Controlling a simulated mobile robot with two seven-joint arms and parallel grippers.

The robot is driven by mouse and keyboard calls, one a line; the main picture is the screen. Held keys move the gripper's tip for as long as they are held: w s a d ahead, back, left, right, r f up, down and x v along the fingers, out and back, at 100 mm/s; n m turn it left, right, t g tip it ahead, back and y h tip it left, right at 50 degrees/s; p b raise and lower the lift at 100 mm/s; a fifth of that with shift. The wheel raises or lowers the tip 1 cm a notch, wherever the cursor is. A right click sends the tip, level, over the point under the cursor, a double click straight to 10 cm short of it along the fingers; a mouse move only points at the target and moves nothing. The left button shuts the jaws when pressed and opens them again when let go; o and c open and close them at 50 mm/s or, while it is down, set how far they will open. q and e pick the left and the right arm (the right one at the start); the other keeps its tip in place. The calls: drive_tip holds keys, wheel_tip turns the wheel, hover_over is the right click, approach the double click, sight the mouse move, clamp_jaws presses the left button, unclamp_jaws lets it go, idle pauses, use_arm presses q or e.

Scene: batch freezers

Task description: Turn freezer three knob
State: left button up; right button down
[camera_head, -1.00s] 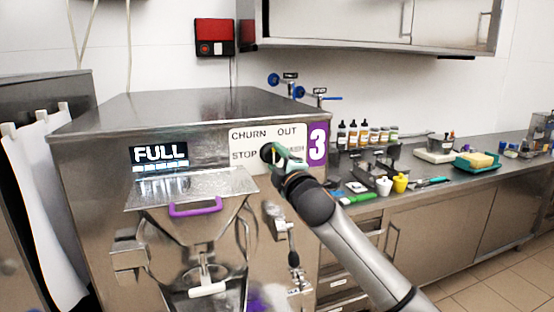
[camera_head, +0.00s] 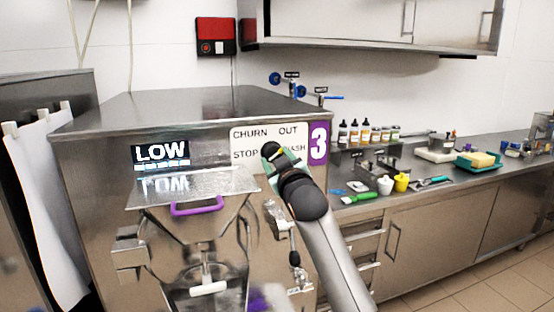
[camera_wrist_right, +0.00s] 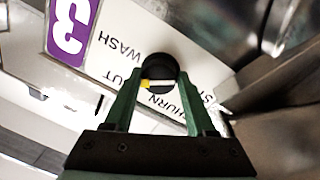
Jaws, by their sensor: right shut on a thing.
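The freezer three knob (camera_head: 269,150) is a round black dial on a white label plate (camera_head: 248,136) marked CHURN, OUT, STOP and WASH, beside a purple number 3 (camera_head: 318,144). In the right wrist view the knob (camera_wrist_right: 158,68) shows a pale bar with a yellow end, between the green fingers. My right gripper (camera_head: 276,157) reaches the knob from the front and is shut on it; the fingers also show in the right wrist view (camera_wrist_right: 160,97). The display (camera_head: 161,152) reads LOW. My left gripper is in neither view.
Below the display, a steel hopper with a purple handle (camera_head: 197,206) juts out. A steel counter (camera_head: 400,188) at right holds bottles (camera_head: 365,133), a yellow cup (camera_head: 401,182) and a teal tray (camera_head: 477,165). A red box (camera_head: 215,37) hangs on the wall.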

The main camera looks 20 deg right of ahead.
drive_tip(key=m, duration=0.7)
drive_tip(key=shift+a+g, duration=0.1)
drive_tip(key=shift+g, duration=0.2)
drive_tip(key=shift+r, duration=0.1)
idle(0.3)
drive_tip(key=shift+c, duration=1.1)
unclamp_jaws()
drive_tip(key=shift+s, duration=0.15)
